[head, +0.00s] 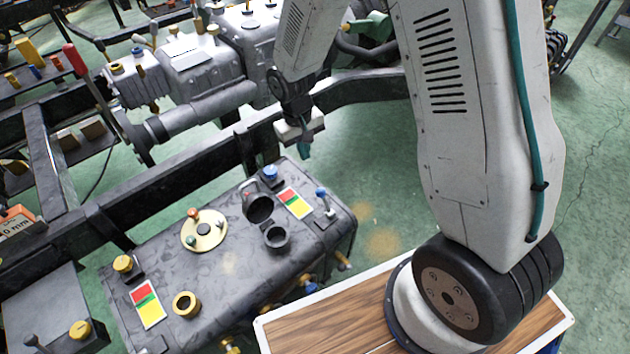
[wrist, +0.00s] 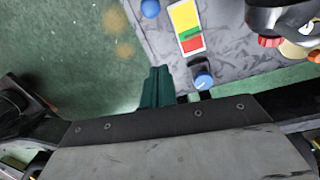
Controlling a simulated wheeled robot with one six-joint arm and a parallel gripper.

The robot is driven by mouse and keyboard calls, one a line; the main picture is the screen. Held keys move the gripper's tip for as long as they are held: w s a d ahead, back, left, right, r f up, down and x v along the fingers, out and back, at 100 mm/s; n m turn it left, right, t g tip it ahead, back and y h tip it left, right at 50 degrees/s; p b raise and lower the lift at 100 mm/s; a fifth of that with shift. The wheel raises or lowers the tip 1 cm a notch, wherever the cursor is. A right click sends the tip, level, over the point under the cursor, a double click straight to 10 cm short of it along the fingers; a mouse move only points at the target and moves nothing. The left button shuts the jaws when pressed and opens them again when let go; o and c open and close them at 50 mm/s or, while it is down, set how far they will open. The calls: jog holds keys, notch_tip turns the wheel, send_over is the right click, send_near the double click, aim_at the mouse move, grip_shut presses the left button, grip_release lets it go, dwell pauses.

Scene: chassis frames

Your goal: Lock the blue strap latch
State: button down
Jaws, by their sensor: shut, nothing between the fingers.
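Two blue-topped parts sit on the grey tank (head: 165,265), and I cannot tell which is the strap latch. One is a blue knob (head: 270,172) on a dark mount at the tank's far edge, beside the red end of a coloured label; it also shows in the wrist view (wrist: 203,81). The other is a blue-tipped lever (head: 321,191) near the tank's right end, beside the label's yellow end; its blue top shows in the wrist view (wrist: 150,8). My gripper (head: 304,150) is shut and empty, above and beyond the tank's far edge. Its teal fingers (wrist: 158,88) appear left of the blue knob, apart from it.
An open black filler neck with cap (head: 258,208) and a second black cup (head: 277,237) stand near the label (head: 294,202). A dark chassis rail (head: 180,175) runs behind the tank. A wood-topped surface (head: 330,310) lies under my arm. Green floor is open to the right.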

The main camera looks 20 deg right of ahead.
aim_at(324, 199)
jog(key=shift+f, duration=0.2)
jog(key=f, duration=0.9)
jog(key=shift+s+d+f, duration=0.35)
jog(key=shift+d+f, duration=0.05)
jog(key=shift+s+d+r, duration=0.1)
jog(key=shift+s+r, duration=0.15)
jog(key=shift+s, duration=0.35)
jog(key=shift+s+d+r, duration=0.1)
jog(key=shift+s+r, duration=0.15)
jog(key=shift+s, duration=0.35)
jog(key=shift+s+r, duration=0.25)
jog(key=shift+s, duration=0.35)
jog(key=shift+d, duration=0.15)
